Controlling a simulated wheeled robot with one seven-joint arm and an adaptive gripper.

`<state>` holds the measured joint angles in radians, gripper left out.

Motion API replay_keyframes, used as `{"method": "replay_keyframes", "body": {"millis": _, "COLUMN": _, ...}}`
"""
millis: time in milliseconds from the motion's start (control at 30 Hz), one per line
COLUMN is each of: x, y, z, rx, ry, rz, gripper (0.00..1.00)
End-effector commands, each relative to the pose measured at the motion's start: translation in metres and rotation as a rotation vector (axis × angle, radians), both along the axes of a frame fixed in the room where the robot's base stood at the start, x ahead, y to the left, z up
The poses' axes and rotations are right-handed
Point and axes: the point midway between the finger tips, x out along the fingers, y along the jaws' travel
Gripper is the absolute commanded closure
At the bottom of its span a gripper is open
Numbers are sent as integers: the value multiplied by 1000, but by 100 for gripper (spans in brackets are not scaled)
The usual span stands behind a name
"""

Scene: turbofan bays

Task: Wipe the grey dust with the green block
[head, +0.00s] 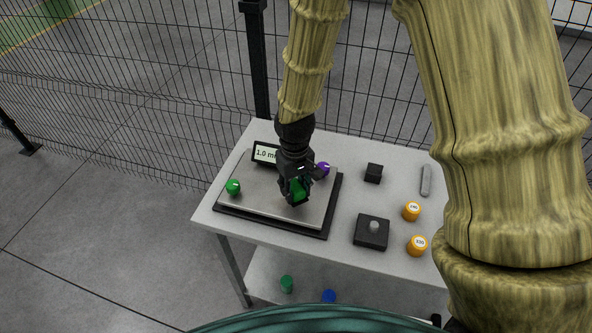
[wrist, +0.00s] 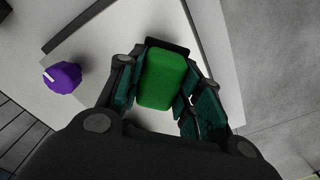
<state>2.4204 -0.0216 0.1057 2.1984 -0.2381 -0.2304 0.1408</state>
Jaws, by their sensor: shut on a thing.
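My gripper (head: 296,192) is over the light grey plate (head: 262,205) of a black-edged unit on the table. It is shut on the green block (wrist: 163,78), which sits between its two finger pads in the wrist view. In the head view the block (head: 299,187) is partly hidden by the fingers. It is low over the plate, but I cannot tell whether it touches. I cannot make out any grey dust; the gripper hides part of the plate.
A green knob (head: 233,187) and a purple knob (head: 323,168) stand on the plate, with a display (head: 266,154) behind. To the right are a black box (head: 371,232), a small black block (head: 374,173) and orange-sided cylinders (head: 411,211). A mesh fence (head: 150,120) stands behind the table.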

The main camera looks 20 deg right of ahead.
Motion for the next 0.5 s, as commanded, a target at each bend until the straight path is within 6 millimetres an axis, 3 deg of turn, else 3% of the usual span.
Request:
{"method": "replay_keyframes", "body": {"millis": 100, "x": 0, "y": 0, "z": 16, "rx": 0, "ry": -1, "rz": -1, "gripper": 95}}
{"method": "replay_keyframes", "body": {"millis": 500, "x": 1, "y": 2, "z": 46, "rx": 0, "ry": 0, "rz": 3, "gripper": 95}}
